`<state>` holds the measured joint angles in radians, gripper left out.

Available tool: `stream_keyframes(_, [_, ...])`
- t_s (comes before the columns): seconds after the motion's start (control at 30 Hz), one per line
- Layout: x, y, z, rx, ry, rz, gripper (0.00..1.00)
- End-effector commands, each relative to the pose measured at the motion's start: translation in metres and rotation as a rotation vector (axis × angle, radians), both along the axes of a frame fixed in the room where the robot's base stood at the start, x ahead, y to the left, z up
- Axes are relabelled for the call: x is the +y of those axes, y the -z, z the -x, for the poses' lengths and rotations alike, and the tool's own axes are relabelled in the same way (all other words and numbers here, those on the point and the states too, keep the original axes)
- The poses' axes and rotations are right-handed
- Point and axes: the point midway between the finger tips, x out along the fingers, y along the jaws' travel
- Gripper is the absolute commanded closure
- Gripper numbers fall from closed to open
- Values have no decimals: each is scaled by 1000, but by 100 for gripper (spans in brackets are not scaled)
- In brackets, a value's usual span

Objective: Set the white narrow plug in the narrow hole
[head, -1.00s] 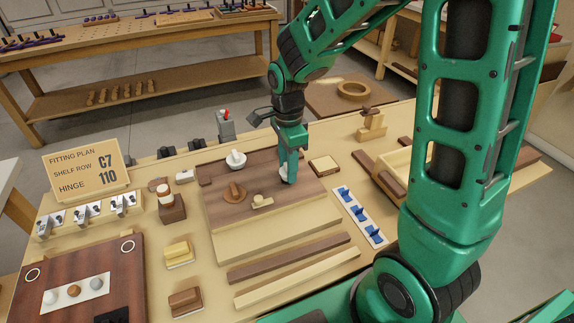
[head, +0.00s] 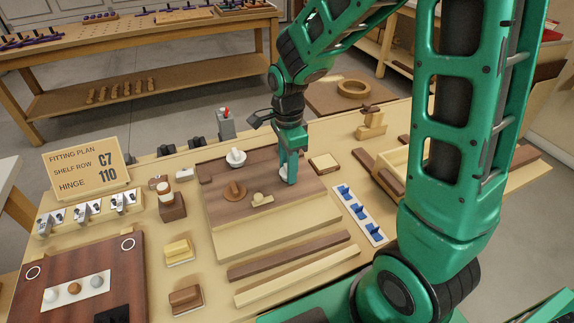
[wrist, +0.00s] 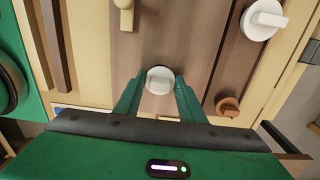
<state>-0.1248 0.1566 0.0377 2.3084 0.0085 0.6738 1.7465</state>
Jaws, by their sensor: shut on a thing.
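My gripper (head: 290,178) points down over the right part of the dark brown board (head: 225,210). It is shut on a white round plug (wrist: 160,80) with a raised bar, at or very near the board surface. I cannot tell whether it sits in a hole; no open hole shows clearly under it. A second, larger white plug (head: 236,158) is at the board's back left and also shows in the wrist view (wrist: 265,20). Another brown plug (wrist: 228,106) shows in the wrist view.
Two loose strips (head: 295,255) lie in front of the board. A white rack with blue hooks (head: 360,215) is to its right. A wooden block with a jar-like top (head: 172,207) and a yellow block (head: 179,250) stand left. A sign (head: 85,172) stands at the back left.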

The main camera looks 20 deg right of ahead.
Motion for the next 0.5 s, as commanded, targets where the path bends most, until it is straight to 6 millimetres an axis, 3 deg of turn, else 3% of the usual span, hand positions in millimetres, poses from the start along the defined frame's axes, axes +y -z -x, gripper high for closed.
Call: stream_keyframes(0.5, [0,5,0,-1,0,0,76])
